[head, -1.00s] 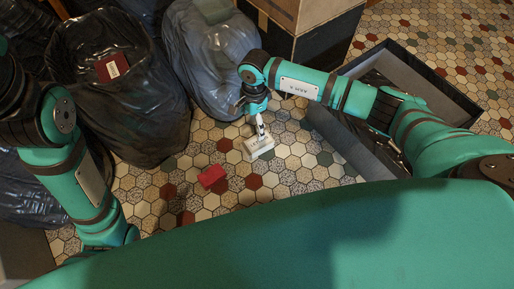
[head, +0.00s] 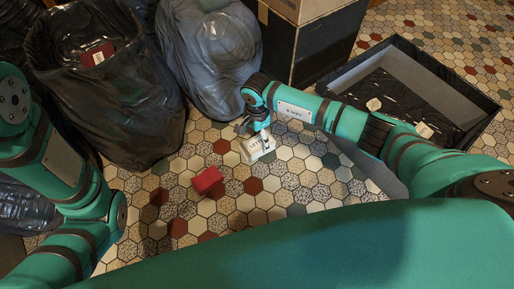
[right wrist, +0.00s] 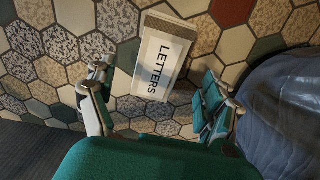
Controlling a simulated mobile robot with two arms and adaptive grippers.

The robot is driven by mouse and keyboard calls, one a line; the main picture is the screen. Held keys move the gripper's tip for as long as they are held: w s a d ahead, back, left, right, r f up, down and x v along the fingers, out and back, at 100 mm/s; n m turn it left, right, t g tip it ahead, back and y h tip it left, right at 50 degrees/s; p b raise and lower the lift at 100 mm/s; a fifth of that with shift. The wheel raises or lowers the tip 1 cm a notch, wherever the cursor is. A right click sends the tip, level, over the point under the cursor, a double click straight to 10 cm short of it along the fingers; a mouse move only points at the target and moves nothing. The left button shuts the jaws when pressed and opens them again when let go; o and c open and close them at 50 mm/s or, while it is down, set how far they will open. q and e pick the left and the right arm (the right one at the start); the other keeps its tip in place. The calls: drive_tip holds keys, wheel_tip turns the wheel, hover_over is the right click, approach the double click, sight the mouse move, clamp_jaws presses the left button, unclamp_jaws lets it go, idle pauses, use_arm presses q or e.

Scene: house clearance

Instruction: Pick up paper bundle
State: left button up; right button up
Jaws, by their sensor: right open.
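The paper bundle (head: 257,147) is a white block lying on the tiled floor in the head view. In the right wrist view the bundle (right wrist: 157,62) has a label reading "LETTERS". My right gripper (head: 262,138) is just above the bundle in the head view. In the right wrist view my right gripper (right wrist: 160,90) is open, with one finger on each side of the bundle and gaps between. My left arm is at the left of the head view, but its gripper is not visible.
A red block (head: 208,181) lies on the floor left of the bundle. A black bag (head: 110,100) holding a dark red item and a grey bag (head: 208,60) stand behind. An open dark box (head: 400,70) is at right. Bare floor surrounds the bundle.

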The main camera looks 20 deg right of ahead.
sight(257, 143)
wheel_tip(257, 143, down, 5)
drive_tip(key=b, duration=0.4)
drive_tip(key=shift+b, duration=0.3)
drive_tip(key=shift+r, duration=0.1)
drive_tip(key=shift+c, duration=0.2)
drive_tip(key=c, duration=1.3)
